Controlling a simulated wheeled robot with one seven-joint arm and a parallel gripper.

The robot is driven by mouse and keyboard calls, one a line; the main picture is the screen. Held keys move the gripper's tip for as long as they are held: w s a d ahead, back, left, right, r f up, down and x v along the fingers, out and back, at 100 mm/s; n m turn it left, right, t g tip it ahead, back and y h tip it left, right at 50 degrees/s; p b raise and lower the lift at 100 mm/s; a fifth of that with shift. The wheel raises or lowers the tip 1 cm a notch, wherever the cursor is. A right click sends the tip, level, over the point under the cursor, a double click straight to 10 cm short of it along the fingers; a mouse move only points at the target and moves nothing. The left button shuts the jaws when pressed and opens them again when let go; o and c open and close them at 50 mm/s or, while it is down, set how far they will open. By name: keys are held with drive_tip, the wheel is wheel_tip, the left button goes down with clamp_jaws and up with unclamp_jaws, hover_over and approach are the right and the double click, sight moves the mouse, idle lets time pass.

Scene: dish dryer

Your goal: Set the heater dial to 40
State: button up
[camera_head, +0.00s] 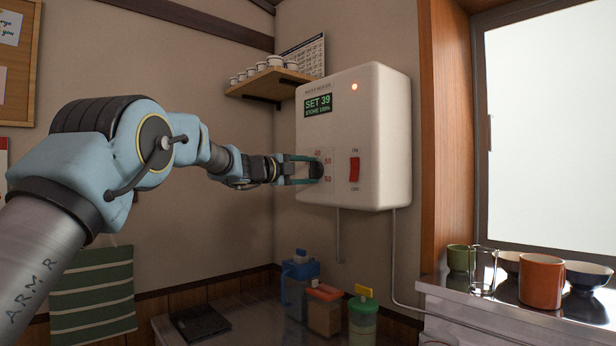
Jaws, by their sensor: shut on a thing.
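The white heater (380,130) hangs on the wall right of the middle. Its green display (319,104) reads "SET 39" with a second line that looks like "STORE 100%". A small orange lamp (354,87) glows at its upper right. A red switch (354,169) sits between ON and OFF labels. The dark dial (316,170) is on the lower left of the heater's front, with small red numbers beside it. My gripper (308,171) reaches in from the left and is shut on the dial. The fingers partly hide the dial, so its pointer cannot be made out.
A wooden shelf (269,82) with several small cups is left of the heater. Below stand a blue jug (299,287) and lidded containers (323,310). On the right counter are an orange mug (541,281), a glass and bowls. Open air surrounds my arm.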

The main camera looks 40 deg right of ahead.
drive_tip(key=shift+s+r+m, duration=0.1)
drive_tip(key=shift+r+m, duration=0.05)
drive_tip(key=shift+m, duration=0.25)
drive_tip(key=o, duration=1.4)
drive_tip(key=shift+d, duration=0.1)
drive_tip(key=shift+c, duration=0.2)
drive_tip(key=shift+a+f+b, duration=0.2)
drive_tip(key=shift+a+b, duration=0.2)
drive_tip(key=shift+b, duration=0.05)
drive_tip(key=a+b, duration=0.3)
drive_tip(key=a, duration=0.7)
drive_tip(key=shift+w+b, duration=0.35)
